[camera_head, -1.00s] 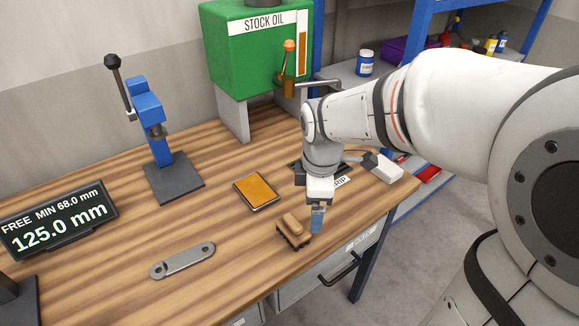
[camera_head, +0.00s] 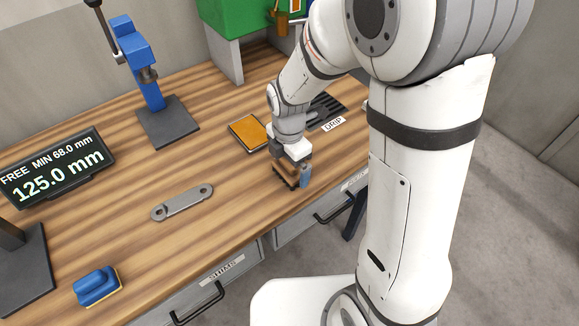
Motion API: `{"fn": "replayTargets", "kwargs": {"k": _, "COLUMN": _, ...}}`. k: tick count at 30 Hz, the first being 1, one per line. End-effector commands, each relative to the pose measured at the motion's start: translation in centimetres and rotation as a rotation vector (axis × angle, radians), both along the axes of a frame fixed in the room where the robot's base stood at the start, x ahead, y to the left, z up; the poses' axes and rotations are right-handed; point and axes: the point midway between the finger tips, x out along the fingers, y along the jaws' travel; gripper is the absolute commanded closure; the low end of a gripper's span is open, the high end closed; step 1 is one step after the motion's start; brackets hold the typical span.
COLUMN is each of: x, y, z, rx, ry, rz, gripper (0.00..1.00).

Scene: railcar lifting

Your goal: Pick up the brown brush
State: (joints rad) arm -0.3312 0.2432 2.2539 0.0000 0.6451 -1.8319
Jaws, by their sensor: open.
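The brown brush (camera_head: 285,181) lies on the wooden bench near its front edge, mostly hidden behind my gripper. Only a dark edge and a little brown of it show. My gripper (camera_head: 294,178) points down right over the brush, with its jaws open. One bluish fingertip shows on the right side of the brush. I cannot tell whether the fingers touch it.
A grey link plate (camera_head: 182,203) and a blue brush (camera_head: 97,286) lie to the left. An orange pad (camera_head: 247,133) lies behind my gripper, near the drip grate (camera_head: 328,108). A blue press (camera_head: 145,85) and a display (camera_head: 57,180) stand further left. Drawers (camera_head: 222,275) are below the edge.

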Motion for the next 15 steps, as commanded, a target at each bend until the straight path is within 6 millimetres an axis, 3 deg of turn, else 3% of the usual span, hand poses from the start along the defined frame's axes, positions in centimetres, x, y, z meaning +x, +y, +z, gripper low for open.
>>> {"fn": "replayTargets", "kwargs": {"k": 8, "x": 0.0, "y": 0.02, "z": -0.43, "rx": 0.001, "ry": -0.001, "rz": 0.0, "gripper": 0.0}}
{"fn": "replayTargets", "kwargs": {"k": 15, "x": -0.01, "y": 0.04, "z": -0.4, "rx": 0.001, "ry": -0.001, "rz": 0.0, "gripper": 0.19}}
